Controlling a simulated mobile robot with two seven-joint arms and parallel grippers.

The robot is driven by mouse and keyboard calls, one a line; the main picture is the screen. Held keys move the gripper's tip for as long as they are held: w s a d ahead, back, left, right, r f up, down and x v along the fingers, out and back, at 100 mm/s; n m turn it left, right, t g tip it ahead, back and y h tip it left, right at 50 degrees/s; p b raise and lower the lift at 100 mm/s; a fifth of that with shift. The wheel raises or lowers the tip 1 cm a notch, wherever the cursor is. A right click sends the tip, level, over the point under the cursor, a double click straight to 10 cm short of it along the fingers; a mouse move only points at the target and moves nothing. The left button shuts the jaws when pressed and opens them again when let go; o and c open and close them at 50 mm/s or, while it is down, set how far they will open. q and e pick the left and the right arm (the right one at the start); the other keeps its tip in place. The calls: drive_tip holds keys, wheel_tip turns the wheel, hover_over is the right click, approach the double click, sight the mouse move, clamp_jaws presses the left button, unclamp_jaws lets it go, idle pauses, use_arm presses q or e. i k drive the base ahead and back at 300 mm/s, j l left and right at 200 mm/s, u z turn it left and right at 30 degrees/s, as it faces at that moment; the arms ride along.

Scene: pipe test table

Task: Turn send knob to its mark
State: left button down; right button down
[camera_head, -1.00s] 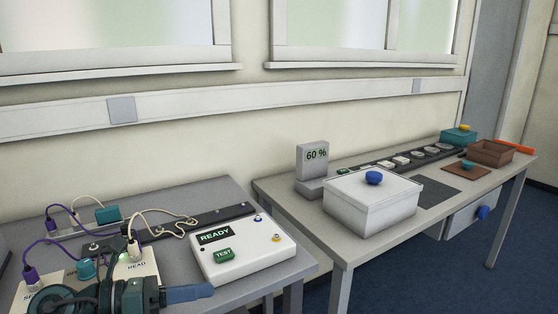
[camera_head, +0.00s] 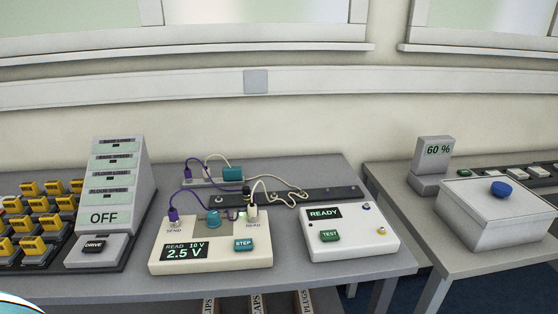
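The cream box (camera_head: 210,262) stands on the left table. A teal knob (camera_head: 213,218) sits on its top between the SEND and READ labels; its pointer and any mark are too small to make out. A purple plug (camera_head: 173,215) stands upright at SEND. A pale plug (camera_head: 252,212) stands at READ, with a small green light beside it. The box's display (camera_head: 184,252) reads "READ 10 V" and "2.5 V". A teal STEP button (camera_head: 244,245) is at its front right. Neither gripper is in view.
A white READY box (camera_head: 350,240) with a TEST button stands to the right. An OFF panel tower (camera_head: 115,175) with a DRIVE button (camera_head: 93,246) and yellow-topped blocks (camera_head: 35,215) are left. A dark rail (camera_head: 290,198) and cables lie behind. Labelled bins (camera_head: 255,303) sit below.

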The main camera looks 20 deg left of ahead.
sight(214, 221)
drive_tip(key=u, duration=1.4)
